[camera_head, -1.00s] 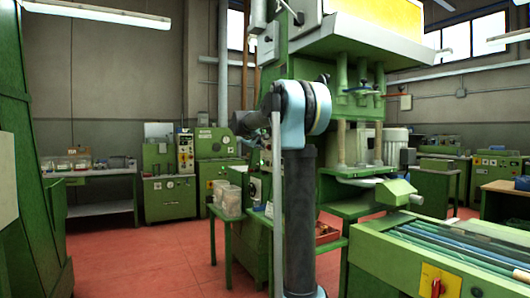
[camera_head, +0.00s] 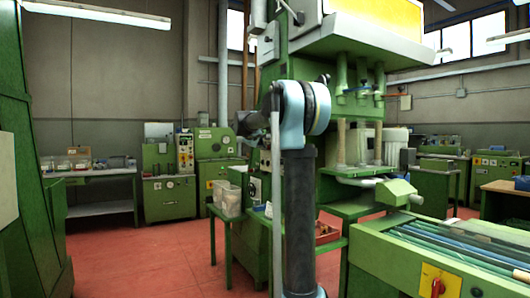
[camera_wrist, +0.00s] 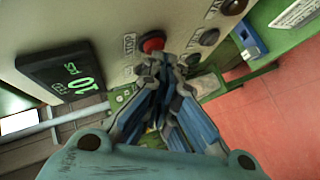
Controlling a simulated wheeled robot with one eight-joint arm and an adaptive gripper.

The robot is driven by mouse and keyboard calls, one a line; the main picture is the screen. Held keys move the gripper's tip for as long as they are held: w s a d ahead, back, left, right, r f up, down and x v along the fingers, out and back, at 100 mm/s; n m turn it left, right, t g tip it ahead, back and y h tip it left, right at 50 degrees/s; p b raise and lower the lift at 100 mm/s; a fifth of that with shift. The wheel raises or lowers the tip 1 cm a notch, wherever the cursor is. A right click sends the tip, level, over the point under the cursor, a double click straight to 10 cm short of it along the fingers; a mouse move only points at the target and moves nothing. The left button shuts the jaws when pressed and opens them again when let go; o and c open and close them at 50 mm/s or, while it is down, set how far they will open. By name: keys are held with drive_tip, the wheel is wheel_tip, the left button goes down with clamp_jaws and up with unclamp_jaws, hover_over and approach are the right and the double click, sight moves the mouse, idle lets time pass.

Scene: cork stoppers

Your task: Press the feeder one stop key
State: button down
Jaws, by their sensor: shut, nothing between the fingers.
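In the wrist view a pale control panel (camera_wrist: 95,22) fills the top. A red round key (camera_wrist: 152,41) sits on it, with a label reading STOP beside it. I cannot read a feeder number on this label. My gripper (camera_wrist: 165,66) is shut and empty. Its fingertips are just below the red key in the picture and overlap its lower edge; I cannot tell whether they touch it. In the head view my arm stands before the tall green machine (camera_head: 335,180), and my fingertips cannot be made out.
Dark round keys, one of them a black key (camera_wrist: 208,37), lie to the right of the red key. A display (camera_wrist: 68,72) with green digits is at left. Red floor is open at left.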

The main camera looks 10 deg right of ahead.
drive_tip(key=shift+a, duration=0.1)
idle(0.3)
drive_tip(key=shift+s+a, duration=0.3)
drive_tip(key=shift+a, duration=0.4)
drive_tip(key=a, duration=0.1)
drive_tip(key=s+a, duration=0.1)
drive_tip(key=a, duration=0.2)
drive_tip(key=shift+s+a, duration=0.25)
drive_tip(key=shift+a, duration=0.15)
idle(0.5)
